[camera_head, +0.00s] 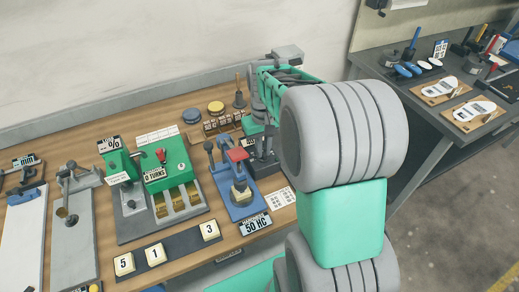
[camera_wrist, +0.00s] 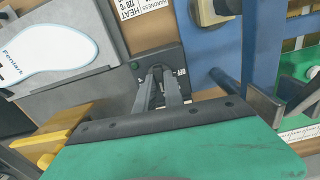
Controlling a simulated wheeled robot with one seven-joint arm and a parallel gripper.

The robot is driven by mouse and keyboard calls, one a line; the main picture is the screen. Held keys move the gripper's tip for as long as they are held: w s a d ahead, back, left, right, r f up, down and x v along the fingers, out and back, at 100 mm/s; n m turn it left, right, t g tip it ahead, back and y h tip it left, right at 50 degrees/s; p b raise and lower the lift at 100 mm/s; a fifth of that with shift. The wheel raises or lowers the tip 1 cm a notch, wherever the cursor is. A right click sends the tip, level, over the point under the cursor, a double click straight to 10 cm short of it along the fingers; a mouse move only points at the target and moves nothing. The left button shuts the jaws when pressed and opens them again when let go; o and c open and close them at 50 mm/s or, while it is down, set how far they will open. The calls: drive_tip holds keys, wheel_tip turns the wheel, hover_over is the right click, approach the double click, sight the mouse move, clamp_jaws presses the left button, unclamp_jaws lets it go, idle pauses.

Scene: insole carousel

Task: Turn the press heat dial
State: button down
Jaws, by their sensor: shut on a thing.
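In the wrist view, my gripper (camera_wrist: 160,72) reaches down to a small dark unit (camera_wrist: 152,55) with a white-lettered label beside the fingertips. The two grey fingers come together there, shut on what appears to be the heat dial; the dial itself is mostly hidden between them, so its setting cannot be read. In the head view, my gripper (camera_head: 261,150) is at the dark unit, right of the blue hardness tester (camera_head: 226,184). My arm hides part of that area.
The blue tester stands close beside my gripper, with its 50 HC sign (camera_head: 256,224) in front. A green machine (camera_head: 165,170) with a red lever stands further left. A printed card (camera_head: 281,197) lies in front. A second table (camera_head: 420,95) is at the right.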

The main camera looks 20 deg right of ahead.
sight(264, 152)
drive_tip(key=m, duration=0.3)
drive_tip(key=shift+s+f+m, duration=0.1)
drive_tip(key=shift+s+m, duration=0.05)
drive_tip(key=shift+m, duration=1.95)
drive_tip(key=c, duration=1.4)
unclamp_jaws()
drive_tip(key=shift+c, duration=0.2)
wheel_tip(264, 152, up, 8)
drive_tip(key=shift+f+b, duration=0.1)
drive_tip(key=shift+b, duration=0.3)
